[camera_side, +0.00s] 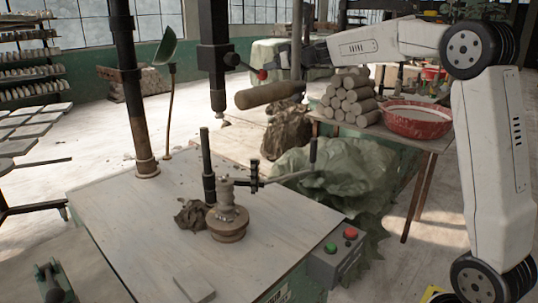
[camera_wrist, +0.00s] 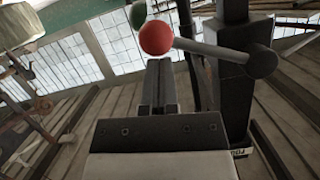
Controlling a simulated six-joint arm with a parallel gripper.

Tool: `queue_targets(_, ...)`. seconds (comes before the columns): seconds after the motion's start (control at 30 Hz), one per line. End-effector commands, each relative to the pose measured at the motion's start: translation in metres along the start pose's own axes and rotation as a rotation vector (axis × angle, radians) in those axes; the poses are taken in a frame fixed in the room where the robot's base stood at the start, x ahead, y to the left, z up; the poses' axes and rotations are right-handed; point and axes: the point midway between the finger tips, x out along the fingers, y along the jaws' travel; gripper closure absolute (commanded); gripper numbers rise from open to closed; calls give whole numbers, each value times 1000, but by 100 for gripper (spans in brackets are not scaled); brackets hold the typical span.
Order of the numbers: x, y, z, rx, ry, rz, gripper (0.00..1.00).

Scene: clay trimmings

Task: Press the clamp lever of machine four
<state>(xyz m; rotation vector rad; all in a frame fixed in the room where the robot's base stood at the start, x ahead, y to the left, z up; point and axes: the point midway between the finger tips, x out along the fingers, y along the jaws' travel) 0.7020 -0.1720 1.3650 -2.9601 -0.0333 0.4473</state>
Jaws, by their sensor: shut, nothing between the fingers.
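My gripper (camera_wrist: 159,64) is shut and empty in the wrist view, its dark fingers together. A red ball knob (camera_wrist: 157,38) on a grey rod shows just past the fingertips; whether they touch cannot be told. The rod runs right to a black ball (camera_wrist: 262,62) beside a dark column. In the side view the red knob (camera_side: 262,74) is on a lever at the dark machine head (camera_side: 213,58), left of my wrist. Lower, a toggle clamp with a black-handled lever (camera_side: 313,152) stands on the worktable.
The worktable (camera_side: 120,220) carries a turned clay-coloured piece (camera_side: 228,222), a brown lump (camera_side: 190,216) and a flat block (camera_side: 194,288). A box with red and green buttons (camera_side: 337,250) is at its corner. A red basin (camera_side: 415,120) stands behind.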

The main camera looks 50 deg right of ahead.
Motion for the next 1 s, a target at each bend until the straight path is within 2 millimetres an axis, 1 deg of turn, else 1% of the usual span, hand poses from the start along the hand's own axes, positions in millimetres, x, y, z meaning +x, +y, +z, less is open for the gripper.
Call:
queue_targets(0.1, 4, -1, 12, 108, -2, -32, 100)
queue_targets(0.37, 11, -9, 36, 344, -2, -105, 100)
queue_targets(0.73, 20, -32, 64, 680, -2, -210, 100)
queue_targets(1.0, 24, -51, 78, 897, -2, -278, 100)
